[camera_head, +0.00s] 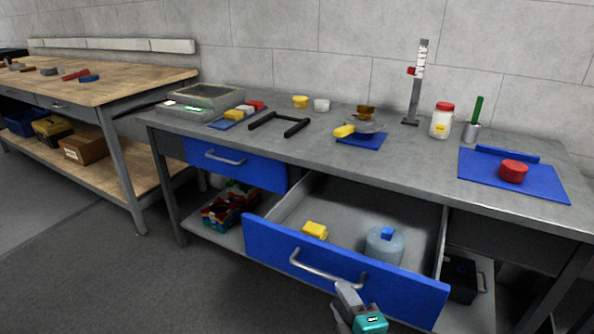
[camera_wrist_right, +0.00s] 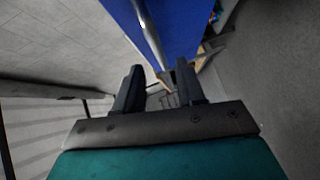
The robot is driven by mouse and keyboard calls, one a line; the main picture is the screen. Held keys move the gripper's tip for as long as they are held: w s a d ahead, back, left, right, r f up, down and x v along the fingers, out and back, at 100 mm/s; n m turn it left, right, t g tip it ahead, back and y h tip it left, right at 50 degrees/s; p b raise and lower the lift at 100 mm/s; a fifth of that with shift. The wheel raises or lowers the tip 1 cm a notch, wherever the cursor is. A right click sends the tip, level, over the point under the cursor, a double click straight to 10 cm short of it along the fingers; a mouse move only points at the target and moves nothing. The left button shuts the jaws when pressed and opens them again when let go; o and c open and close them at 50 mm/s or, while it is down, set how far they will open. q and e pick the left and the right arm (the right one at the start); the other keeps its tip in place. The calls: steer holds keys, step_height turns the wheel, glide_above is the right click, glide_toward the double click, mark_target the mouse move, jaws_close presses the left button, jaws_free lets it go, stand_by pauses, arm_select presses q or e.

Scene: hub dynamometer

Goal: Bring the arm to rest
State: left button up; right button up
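My right gripper (camera_head: 346,291), grey with a teal body, is at the bottom of the head view. It appears just in front of the open blue drawer (camera_head: 405,287), near the right end of its metal handle (camera_head: 322,270). In the right wrist view its two dark fingers (camera_wrist_right: 158,68) stand apart with nothing between them. The handle (camera_wrist_right: 148,35) shows beyond the fingertips, in front of the blue drawer front (camera_wrist_right: 180,22). I cannot tell whether the gripper touches the handle. My left gripper is not in view.
The pulled-out drawer holds a yellow block (camera_head: 315,230) and a clear round container (camera_head: 384,246). The grey bench (camera_head: 330,160) carries a blue mat (camera_head: 530,188) with a red puck (camera_head: 513,171). A wooden workbench (camera_head: 105,88) stands left. The floor (camera_head: 180,290) at front left is clear.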

arm_select(q)
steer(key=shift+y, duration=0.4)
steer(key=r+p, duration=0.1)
steer(key=p, duration=0.1)
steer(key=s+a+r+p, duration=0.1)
steer(key=p, duration=0.1)
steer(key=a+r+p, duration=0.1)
steer(key=p, duration=0.1)
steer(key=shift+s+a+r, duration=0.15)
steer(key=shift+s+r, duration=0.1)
arm_select(e)
steer(key=s+d+f+m+g, duration=0.1)
steer(key=s+d+m+g, duration=0.1)
steer(key=s+m, duration=0.5)
steer(key=s+d+f+m+g+h, duration=0.1)
steer(key=s+d+f+m+g, duration=0.1)
steer(key=s+m, duration=0.6)
steer(key=shift+d+m+g, duration=0.4)
steer(key=shift+d+g, duration=0.1)
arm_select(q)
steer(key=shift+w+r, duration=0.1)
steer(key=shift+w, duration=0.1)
